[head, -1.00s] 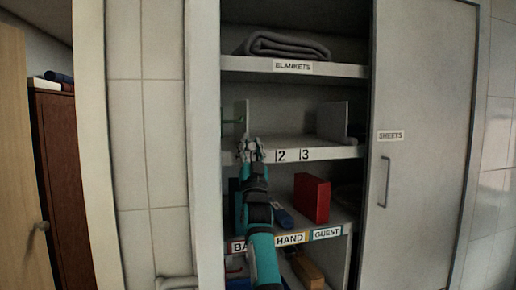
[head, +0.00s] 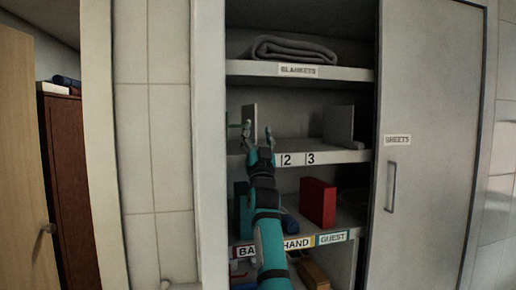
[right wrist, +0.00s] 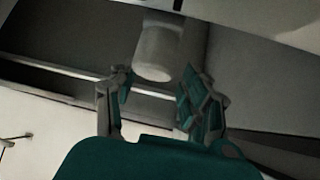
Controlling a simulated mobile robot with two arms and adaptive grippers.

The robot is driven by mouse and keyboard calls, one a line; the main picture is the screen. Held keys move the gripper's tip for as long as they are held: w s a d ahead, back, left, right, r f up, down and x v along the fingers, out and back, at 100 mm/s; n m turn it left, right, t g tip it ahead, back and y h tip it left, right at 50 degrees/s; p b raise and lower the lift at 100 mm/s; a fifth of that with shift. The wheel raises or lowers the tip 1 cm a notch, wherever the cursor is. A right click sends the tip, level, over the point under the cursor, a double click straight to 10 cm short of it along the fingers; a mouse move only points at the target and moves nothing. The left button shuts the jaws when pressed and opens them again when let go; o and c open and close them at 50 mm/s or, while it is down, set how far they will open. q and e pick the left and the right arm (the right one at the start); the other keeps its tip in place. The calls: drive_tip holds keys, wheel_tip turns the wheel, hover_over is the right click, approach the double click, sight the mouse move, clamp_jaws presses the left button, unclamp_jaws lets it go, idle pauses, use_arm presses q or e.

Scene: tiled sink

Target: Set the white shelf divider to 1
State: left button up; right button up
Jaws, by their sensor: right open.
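The middle shelf (head: 345,157) has a label strip showing 2 (head: 286,160) and 3 (head: 310,159); my arm hides the label to their left. Another pale upright divider (head: 338,125) stands at the right, past the 3. I cannot tell by colour which is the white one. My right gripper (head: 258,131) is open at the shelf front, just below the left panel. In the right wrist view a pale rounded thing (right wrist: 157,52) shows beyond and between the open fingers (right wrist: 155,95). My left gripper is out of view.
A folded grey blanket (head: 292,50) lies on the upper shelf (head: 350,74). A red box (head: 318,202) stands on the lower shelf. A closed sliding door (head: 430,150) bounds the right, a tiled wall (head: 155,120) the left. The middle shelf between the two panels looks clear.

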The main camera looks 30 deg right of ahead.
wheel_tip(320, 180, up, 5)
drive_tip(key=shift+r, duration=0.1)
idle(0.7)
